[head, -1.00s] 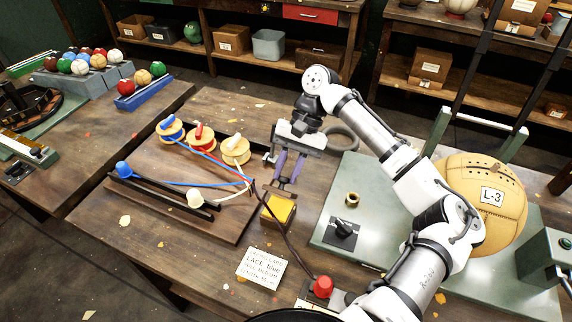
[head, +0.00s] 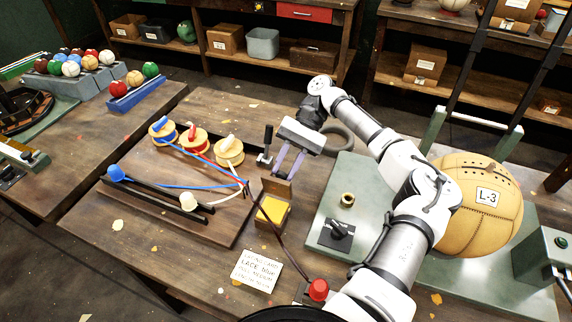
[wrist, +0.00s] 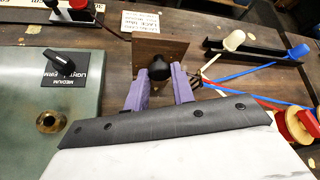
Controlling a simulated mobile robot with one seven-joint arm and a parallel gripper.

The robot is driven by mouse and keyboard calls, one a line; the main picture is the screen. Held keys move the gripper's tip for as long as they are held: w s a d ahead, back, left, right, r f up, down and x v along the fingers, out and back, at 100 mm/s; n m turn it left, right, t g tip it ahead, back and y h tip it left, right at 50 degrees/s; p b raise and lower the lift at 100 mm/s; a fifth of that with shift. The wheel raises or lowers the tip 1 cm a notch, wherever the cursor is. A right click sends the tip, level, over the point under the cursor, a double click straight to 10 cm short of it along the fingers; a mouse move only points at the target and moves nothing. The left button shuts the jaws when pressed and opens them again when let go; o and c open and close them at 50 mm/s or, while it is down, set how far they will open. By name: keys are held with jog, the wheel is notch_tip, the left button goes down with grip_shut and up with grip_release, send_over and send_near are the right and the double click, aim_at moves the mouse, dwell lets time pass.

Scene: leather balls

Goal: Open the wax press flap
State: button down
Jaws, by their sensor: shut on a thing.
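The wax press is a small wooden box (head: 260,220) with a yellow wax block (head: 272,209) showing in its open top. Its brown flap (head: 277,186) stands raised at the back of the box, on the side of my gripper (head: 284,170). In the wrist view the flap (wrist: 176,48) faces me as a brown panel with a round black knob (wrist: 160,68). My purple fingers are shut on this knob, one on each side. The fingertips are partly hidden by the flap in the head view.
The lace board (head: 218,228) with spools, cords and pegs lies left of the press. A black upright handle (head: 268,138) stands close to my gripper's left. A green plate (head: 320,215) with a dial and a large tan ball (head: 478,205) is to the right. A card (head: 257,269) lies in front.

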jog(key=c, duration=1.2)
grip_release()
jog(key=shift+o, duration=0.2)
jog(key=v, duration=0.7)
jog(key=shift+w, duration=0.2)
jog(key=shift+d+r, duration=0.1)
jog(key=shift+s, duration=0.1)
